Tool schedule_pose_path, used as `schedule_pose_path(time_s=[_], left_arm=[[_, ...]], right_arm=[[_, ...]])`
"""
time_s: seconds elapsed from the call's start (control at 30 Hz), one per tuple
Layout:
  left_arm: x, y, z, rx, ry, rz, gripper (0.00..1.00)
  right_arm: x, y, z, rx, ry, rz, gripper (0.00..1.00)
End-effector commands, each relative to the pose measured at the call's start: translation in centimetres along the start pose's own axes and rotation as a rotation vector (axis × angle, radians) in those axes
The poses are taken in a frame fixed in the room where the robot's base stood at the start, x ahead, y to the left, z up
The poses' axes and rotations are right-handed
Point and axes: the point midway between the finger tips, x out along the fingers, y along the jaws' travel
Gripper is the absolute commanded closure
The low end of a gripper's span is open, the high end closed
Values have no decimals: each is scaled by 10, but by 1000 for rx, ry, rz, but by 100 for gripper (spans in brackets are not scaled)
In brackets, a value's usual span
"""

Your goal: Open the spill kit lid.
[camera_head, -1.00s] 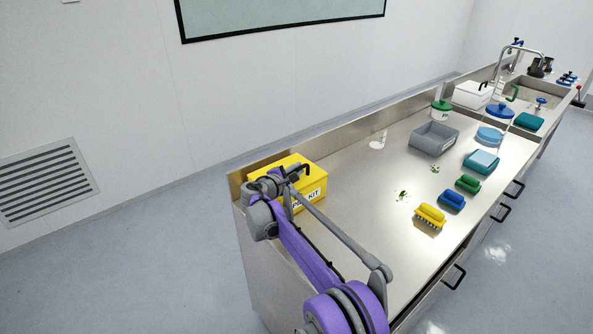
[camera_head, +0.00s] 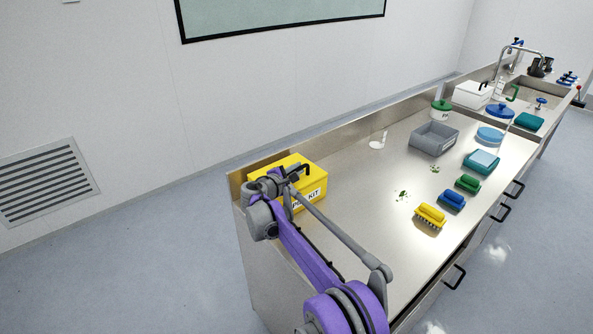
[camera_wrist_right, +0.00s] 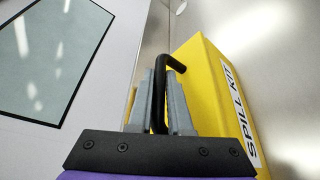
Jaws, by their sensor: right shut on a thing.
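The spill kit (camera_head: 315,178) is a yellow box with a white label at the near left end of the steel counter. It fills the right of the right wrist view (camera_wrist_right: 212,85), where the label reads SPILL KIT. Its lid looks closed. A black bent handle (camera_wrist_right: 174,63) stands at the lid. My right gripper (camera_wrist_right: 161,92) is shut on this handle, one grey finger on each side of it. In the head view my right gripper (camera_head: 293,175) is at the box's top, and my arm hides part of the box. My left gripper is not in view.
On the steel counter (camera_head: 350,215) are a yellow brush (camera_head: 430,216), a blue brush (camera_head: 452,200), a green brush (camera_head: 468,184) and a grey tub (camera_head: 434,139). Green spots (camera_head: 402,196) lie on the bare counter. A raised backsplash runs behind the box.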

Motion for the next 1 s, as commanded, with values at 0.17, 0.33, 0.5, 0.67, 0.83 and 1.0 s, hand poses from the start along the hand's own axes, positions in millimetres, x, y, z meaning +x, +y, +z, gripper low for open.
schedule_pose_path(time_s=[0.17,0.33,0.5,0.67,0.83,1.0], left_arm=[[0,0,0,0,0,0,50],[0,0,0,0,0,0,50],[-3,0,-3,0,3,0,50],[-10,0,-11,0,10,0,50],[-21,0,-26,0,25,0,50],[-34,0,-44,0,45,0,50]], right_arm=[[0,0,0,0,0,0,100],[0,0,0,0,0,0,100],[0,4,1,0,0,1,100],[-1,16,3,2,0,3,100],[-1,34,5,4,-1,4,100],[0,55,4,-69,0,-27,100]])
